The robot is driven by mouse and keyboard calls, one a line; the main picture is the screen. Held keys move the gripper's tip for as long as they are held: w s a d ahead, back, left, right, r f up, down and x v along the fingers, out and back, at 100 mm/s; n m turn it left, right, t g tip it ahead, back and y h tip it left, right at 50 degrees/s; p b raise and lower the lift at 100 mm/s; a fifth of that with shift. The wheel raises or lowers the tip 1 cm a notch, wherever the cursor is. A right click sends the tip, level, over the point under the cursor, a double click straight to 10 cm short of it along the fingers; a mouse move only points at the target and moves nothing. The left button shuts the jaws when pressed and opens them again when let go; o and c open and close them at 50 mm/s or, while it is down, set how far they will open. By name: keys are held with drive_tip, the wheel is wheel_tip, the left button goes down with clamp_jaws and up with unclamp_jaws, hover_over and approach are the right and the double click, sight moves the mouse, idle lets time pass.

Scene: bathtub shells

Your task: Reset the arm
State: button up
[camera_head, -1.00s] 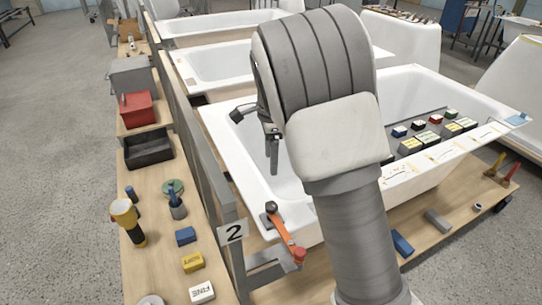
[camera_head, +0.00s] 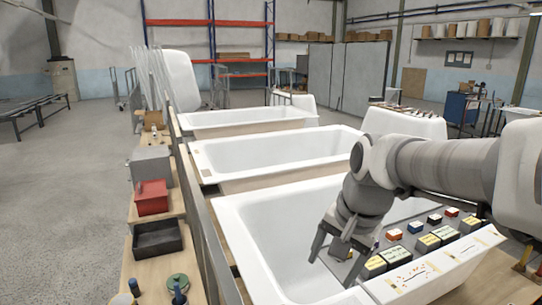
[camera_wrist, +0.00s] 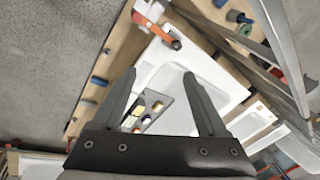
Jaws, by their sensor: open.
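My arm reaches in from the right in the head view and bends down over the nearest white bathtub shell (camera_head: 262,232). My gripper (camera_head: 332,268) hangs above that tub, near its right part. In the wrist view my gripper (camera_wrist: 160,82) has its two dark fingers spread wide, with nothing between them. The gripper is open and empty. Beyond the fingers the wrist view shows a white tub surface and a grey tray (camera_wrist: 150,119) with several small blocks, well below the fingertips.
Two more white tubs (camera_head: 270,153) stand behind. A wooden bench on the left holds a red box (camera_head: 152,198), a black bin (camera_head: 158,239) and a green disc (camera_head: 177,282). In the wrist view an orange-handled tool (camera_wrist: 153,28) lies by the tub rim. Open floor lies at far left.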

drive_tip(key=s+d+n+t+h, duration=0.1)
drive_tip(key=s+d+n+t, duration=0.1)
drive_tip(key=s+n, duration=0.5)
drive_tip(key=shift+s+d+f+t+h, duration=0.15)
drive_tip(key=shift+s+d+t+h, duration=0.3)
drive_tip(key=shift+s, duration=2.45)
drive_tip(key=shift+d, duration=0.1)
